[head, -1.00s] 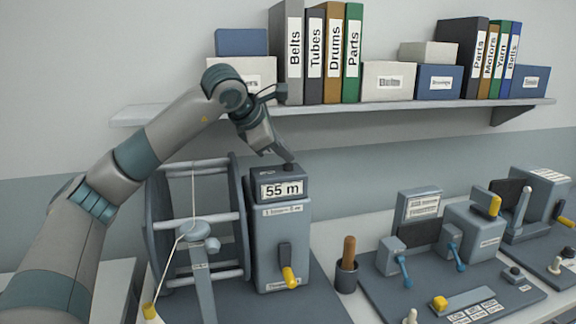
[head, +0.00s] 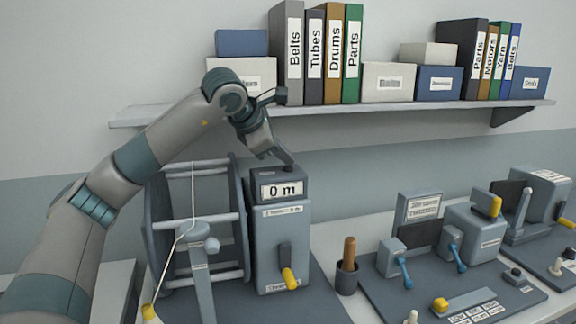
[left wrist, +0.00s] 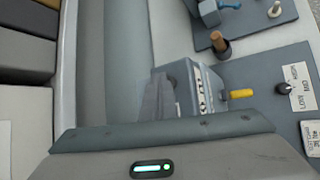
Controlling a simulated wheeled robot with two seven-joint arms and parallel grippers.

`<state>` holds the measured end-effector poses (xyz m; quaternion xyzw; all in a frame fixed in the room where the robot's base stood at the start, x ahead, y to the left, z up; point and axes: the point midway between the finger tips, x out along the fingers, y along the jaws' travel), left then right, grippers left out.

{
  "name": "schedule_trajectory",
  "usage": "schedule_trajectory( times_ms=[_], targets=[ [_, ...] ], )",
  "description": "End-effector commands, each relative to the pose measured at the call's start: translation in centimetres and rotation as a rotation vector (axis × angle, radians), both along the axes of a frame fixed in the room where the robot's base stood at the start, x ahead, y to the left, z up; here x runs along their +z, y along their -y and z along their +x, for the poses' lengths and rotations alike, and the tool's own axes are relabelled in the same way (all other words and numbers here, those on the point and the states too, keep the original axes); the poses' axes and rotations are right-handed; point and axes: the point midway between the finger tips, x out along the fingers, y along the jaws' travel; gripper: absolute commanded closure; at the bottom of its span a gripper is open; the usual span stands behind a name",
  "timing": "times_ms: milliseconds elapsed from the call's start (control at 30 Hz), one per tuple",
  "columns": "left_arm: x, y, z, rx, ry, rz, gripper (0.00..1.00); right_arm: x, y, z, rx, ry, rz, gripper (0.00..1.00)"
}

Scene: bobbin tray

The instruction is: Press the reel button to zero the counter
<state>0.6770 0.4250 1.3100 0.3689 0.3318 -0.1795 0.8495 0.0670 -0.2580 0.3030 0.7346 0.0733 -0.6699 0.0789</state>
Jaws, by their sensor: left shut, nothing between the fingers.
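The reel counter (head: 281,240) is a grey-blue box with a yellow-tipped lever on its front. Its display (head: 282,190) reads "0 m". The dark button (head: 288,169) is on top of the box. My left gripper (head: 287,163) is shut and empty, its tips at the button, seemingly touching it. The reel (head: 190,220) stands to the left of the counter with a pale cord. In the left wrist view the counter (left wrist: 205,80) shows beyond the gripper, and the button is hidden there. My right gripper is not in view.
A shelf (head: 340,112) with binders and boxes runs above and behind the arm. To the right are a cup with a wooden handle (head: 347,275) and a panel (head: 440,285) with blue levers and a yellow button. Some bare bench lies between them.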

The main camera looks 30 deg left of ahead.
Motion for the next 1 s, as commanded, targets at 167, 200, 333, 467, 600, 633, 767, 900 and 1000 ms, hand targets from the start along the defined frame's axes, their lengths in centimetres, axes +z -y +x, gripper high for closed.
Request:
schedule_trajectory(
  times_ms=[167,200,333,467,600,633,767,900,1000],
  targets=[
    [0.3,0.0,0.0,0.0,-0.001,0.0,1.0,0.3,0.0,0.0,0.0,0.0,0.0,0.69],
    [0.5,0.0,0.0,0.0,-0.001,0.0,1.0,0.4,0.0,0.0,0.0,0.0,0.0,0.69],
    [1.2,0.0,0.0,-0.001,-0.001,0.0,1.0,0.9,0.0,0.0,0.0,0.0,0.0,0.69],
    [1.7,0.0,0.0,-0.001,-0.001,0.0,1.0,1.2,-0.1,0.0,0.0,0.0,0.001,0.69],
    [1.8,0.0,0.0,0.0,-0.001,0.0,1.0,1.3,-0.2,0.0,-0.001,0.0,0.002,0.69],
    [1.8,0.0,0.0,0.0,-0.001,0.0,1.0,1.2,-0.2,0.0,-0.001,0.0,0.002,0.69],
    [1.8,0.0,0.0,0.0,-0.001,0.0,1.0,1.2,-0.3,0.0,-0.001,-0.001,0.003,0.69],
    [1.9,0.0,0.0,-0.001,-0.001,0.0,1.0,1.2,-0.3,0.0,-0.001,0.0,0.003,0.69],
    [2.2,0.0,0.0,0.0,0.0,0.0,1.0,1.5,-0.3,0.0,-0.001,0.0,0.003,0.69]
  ],
)
